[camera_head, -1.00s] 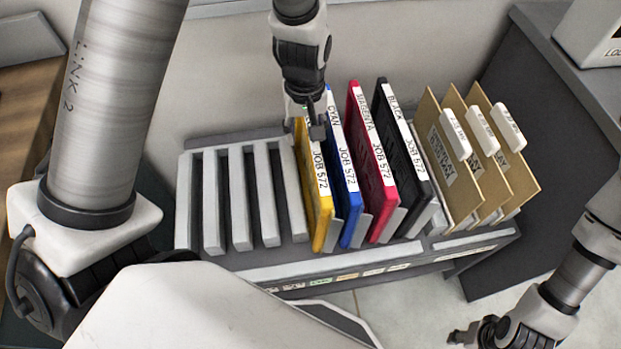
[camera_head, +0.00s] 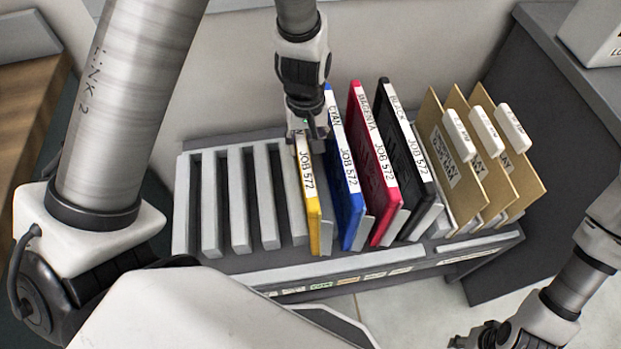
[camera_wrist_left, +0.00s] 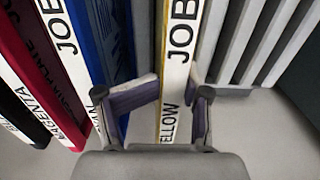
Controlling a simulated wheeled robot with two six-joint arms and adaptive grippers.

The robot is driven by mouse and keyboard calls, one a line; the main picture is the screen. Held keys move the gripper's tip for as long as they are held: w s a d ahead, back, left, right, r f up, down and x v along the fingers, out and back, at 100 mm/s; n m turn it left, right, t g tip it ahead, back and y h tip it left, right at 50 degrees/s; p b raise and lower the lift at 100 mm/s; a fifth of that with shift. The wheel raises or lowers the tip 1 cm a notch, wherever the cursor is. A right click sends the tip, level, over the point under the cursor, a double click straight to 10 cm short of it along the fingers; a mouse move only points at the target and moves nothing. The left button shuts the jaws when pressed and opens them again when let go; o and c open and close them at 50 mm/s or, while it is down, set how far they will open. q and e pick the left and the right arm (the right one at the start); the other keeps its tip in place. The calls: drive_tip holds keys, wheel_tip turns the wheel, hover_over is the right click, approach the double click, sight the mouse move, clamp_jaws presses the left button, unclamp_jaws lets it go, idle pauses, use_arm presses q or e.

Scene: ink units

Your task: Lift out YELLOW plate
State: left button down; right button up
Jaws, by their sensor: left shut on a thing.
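The yellow plate (camera_head: 313,216) stands on edge in the slotted rack (camera_head: 209,205), left of the blue cyan plate (camera_head: 352,205). Its spine label reads JOB 572. My left gripper (camera_head: 304,136) is at the plate's far upper end, with its fingers on either side of the spine. In the left wrist view, the fingers (camera_wrist_left: 167,105) are shut on the yellow plate (camera_wrist_left: 176,75) near the word YELLOW. The plate's lower part is hidden in the rack. My right gripper (camera_head: 473,338) is at the bottom right, away from the rack; its finger gap is not clear.
The magenta plate (camera_head: 376,185) and black plate (camera_head: 410,165) stand right of the cyan one. Several tan folders with white tabs (camera_head: 488,132) stand farther right. The slots left of the yellow plate are empty. A dark cabinet (camera_head: 560,130) borders the right side.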

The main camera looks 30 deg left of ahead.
use_arm(q)
wheel_tip(320, 180, up, 10)
drive_tip(key=p, duration=0.9)
drive_tip(key=shift+r, duration=0.25)
drive_tip(key=shift+f, duration=0.2)
